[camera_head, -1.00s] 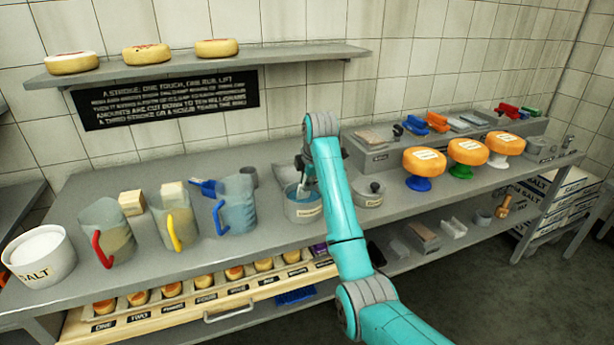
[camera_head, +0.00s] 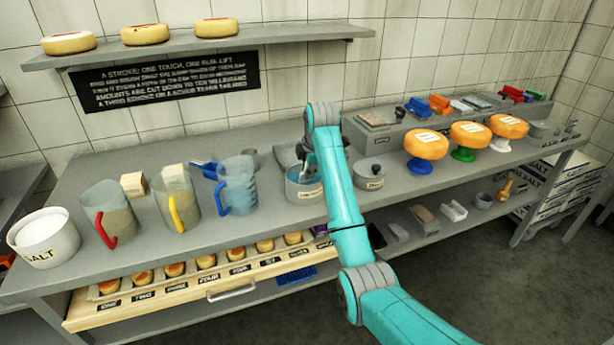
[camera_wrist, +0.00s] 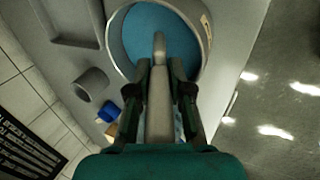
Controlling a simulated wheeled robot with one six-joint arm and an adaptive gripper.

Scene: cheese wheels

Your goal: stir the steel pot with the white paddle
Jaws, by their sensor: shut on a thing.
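The steel pot (camera_head: 304,195) stands on the counter in the middle of the head view, with blue liquid inside. It also fills the top of the wrist view, where its rim (camera_wrist: 117,38) surrounds the blue liquid. My gripper (camera_wrist: 160,72) is shut on the pale handle of the white paddle (camera_wrist: 159,105). In the head view my gripper (camera_head: 303,156) is above the pot, partly hidden by my arm. The paddle points into the pot opening in the wrist view.
Orange cheeses (camera_head: 426,145) on coloured stands are at the right.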

